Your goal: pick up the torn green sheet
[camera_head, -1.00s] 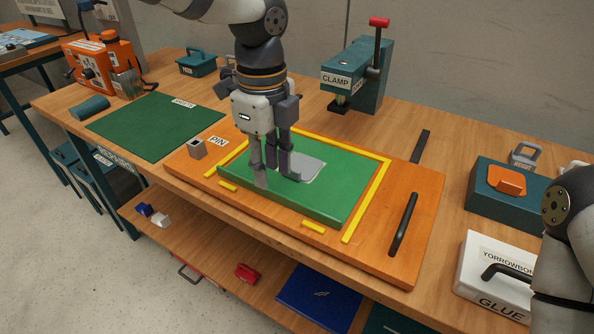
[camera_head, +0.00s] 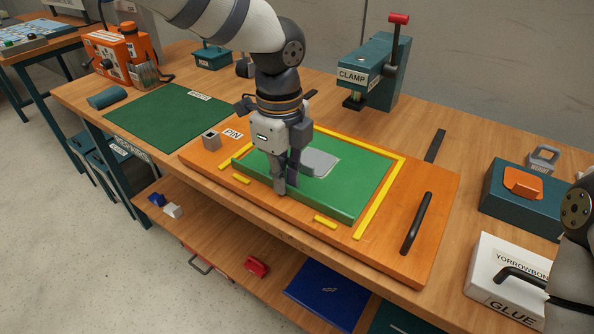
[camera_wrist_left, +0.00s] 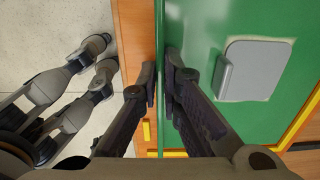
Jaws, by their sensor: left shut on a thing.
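The green sheet (camera_head: 350,193) lies flat on the orange board (camera_head: 437,215), inside yellow edge strips. A grey patch (camera_head: 322,163) with a pale outline is on it; it also shows in the left wrist view (camera_wrist_left: 258,68). I cannot make out the tear itself. My left gripper (camera_head: 286,188) points down at the sheet's near left edge. In the left wrist view its fingers (camera_wrist_left: 161,82) are on either side of the edge of the green sheet (camera_wrist_left: 205,22), shut on it. My right gripper is out of view; only part of the right arm shows.
A clamp (camera_head: 378,70) stands behind the board. A dark green mat (camera_head: 165,120) lies left. A white glue box (camera_head: 492,278) and teal box (camera_head: 515,205) stand right.

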